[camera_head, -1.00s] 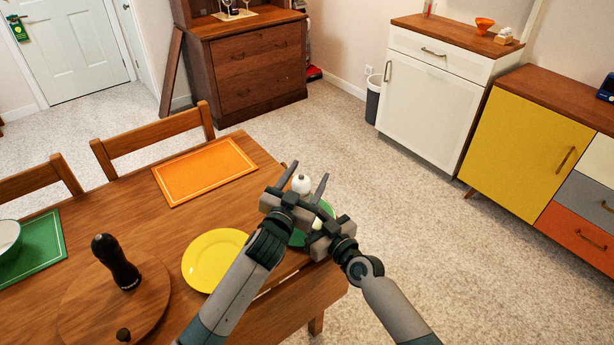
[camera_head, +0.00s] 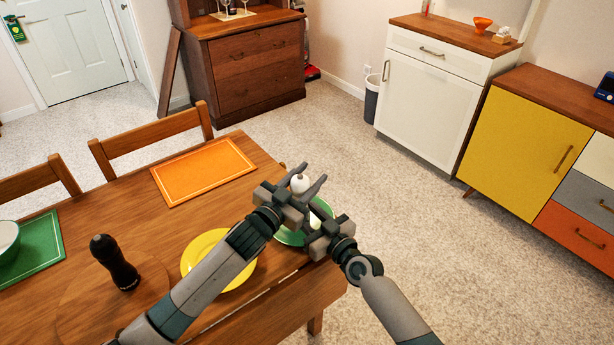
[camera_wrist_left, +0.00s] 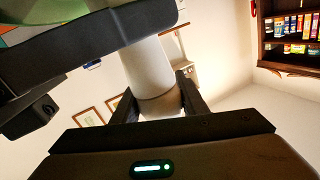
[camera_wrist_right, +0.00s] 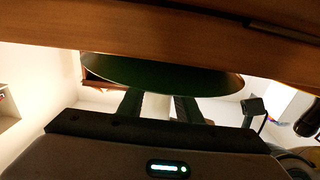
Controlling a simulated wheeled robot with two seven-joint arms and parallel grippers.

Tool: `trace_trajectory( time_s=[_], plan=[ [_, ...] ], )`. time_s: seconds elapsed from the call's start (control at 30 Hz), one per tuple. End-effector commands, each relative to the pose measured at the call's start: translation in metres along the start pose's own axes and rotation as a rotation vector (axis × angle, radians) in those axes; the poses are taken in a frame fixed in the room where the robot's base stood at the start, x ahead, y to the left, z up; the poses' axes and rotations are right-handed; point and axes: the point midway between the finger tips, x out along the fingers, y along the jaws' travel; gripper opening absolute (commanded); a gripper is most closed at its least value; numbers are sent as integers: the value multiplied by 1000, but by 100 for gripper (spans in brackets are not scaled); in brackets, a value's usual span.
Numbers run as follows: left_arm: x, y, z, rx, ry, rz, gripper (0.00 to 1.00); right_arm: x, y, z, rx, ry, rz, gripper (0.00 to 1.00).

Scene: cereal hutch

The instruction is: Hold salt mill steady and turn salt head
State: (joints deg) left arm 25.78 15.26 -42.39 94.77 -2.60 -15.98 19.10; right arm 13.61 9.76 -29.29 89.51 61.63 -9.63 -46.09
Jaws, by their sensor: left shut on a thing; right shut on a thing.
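The white salt mill (camera_head: 300,184) stands near the table's right edge, above the green plate (camera_head: 290,237), and looks roughly upright. My left gripper (camera_head: 302,179) is shut on the salt head, the mill's round top. In the left wrist view the mill's white body (camera_wrist_left: 150,75) runs between and beyond its dark fingers. My right gripper (camera_head: 313,222) is lower, shut on the mill's body. In the right wrist view a pale strip of the mill (camera_wrist_right: 155,106) shows between its fingers, close to the green plate's dark underside (camera_wrist_right: 160,75). The grippers hide much of the mill.
A yellow plate (camera_head: 215,262) lies under my left forearm. A black pepper mill (camera_head: 115,265) stands on a round wooden board (camera_head: 80,310) at the left. An orange placemat (camera_head: 203,171) lies behind. The table's right edge is close to my right gripper.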

Motion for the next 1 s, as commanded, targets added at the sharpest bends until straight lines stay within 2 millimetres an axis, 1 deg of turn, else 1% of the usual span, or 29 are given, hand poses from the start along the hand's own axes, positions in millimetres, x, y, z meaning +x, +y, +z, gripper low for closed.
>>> trace_trajectory(
  time_s=[0.1,0.37,0.4,0.47,0.5,0.83,1.0],
  plan=[
    [0,2,0,-2,4,25,17,0,-1,1,-1,-2,-2,0],
    [-1,2,0,-4,4,27,17,0,-1,1,0,-2,-2,0],
    [-1,2,0,-4,4,27,42,0,-1,1,0,-2,-2,0],
    [-1,2,0,-4,4,26,56,0,-1,1,0,-2,-2,0],
    [-1,2,0,-4,4,26,58,0,-1,1,0,-2,-2,0],
    [-2,1,0,-2,4,25,58,0,-1,1,0,-2,-2,0],
    [-11,1,1,-3,4,24,58,0,-1,1,0,-2,-2,0]
  ],
)
